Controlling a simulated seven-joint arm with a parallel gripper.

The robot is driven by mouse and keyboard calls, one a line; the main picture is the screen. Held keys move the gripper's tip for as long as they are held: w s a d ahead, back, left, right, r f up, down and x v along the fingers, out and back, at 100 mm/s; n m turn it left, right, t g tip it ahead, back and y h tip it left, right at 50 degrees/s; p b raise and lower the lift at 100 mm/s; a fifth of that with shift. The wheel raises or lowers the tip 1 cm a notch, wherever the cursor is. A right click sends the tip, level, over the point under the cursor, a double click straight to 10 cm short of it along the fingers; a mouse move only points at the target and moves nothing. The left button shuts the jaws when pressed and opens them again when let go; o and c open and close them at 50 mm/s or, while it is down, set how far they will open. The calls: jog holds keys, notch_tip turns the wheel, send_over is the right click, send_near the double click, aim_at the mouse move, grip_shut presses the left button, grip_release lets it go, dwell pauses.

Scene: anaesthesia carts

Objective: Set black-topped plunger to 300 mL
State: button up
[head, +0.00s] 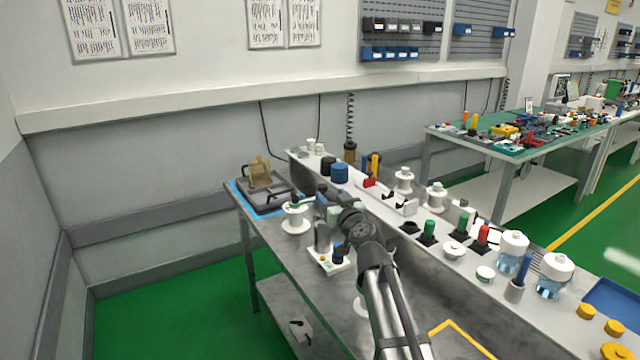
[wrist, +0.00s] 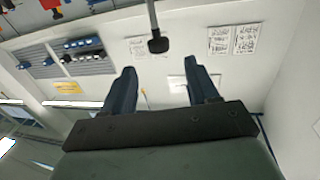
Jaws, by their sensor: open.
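In the wrist view a thin grey rod with a black block at its end, apparently the black-topped plunger (wrist: 158,43), enters from the top edge. Its scale and the rest of its body are out of that view. My gripper (wrist: 161,72) is open with nothing between its two dark blue fingers. The black top appears just past the fingertips, apart from them. In the head view my gripper (head: 330,208) is over the grey bench, partly hidden by my own arm, and I cannot make out the plunger there for certain.
On the grey bench (head: 275,250), a white spool-like stand (head: 295,218) is left of my gripper and a small white base with knobs (head: 330,260) is just below it. A dark tray (head: 268,190) lies behind. A raised shelf (head: 410,208) with several fixtures runs along the right.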

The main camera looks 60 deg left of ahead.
aim_at(322, 190)
jog(key=w+a, duration=0.2)
jog(key=a, duration=0.8)
jog(key=shift+c, duration=0.4)
grip_shut()
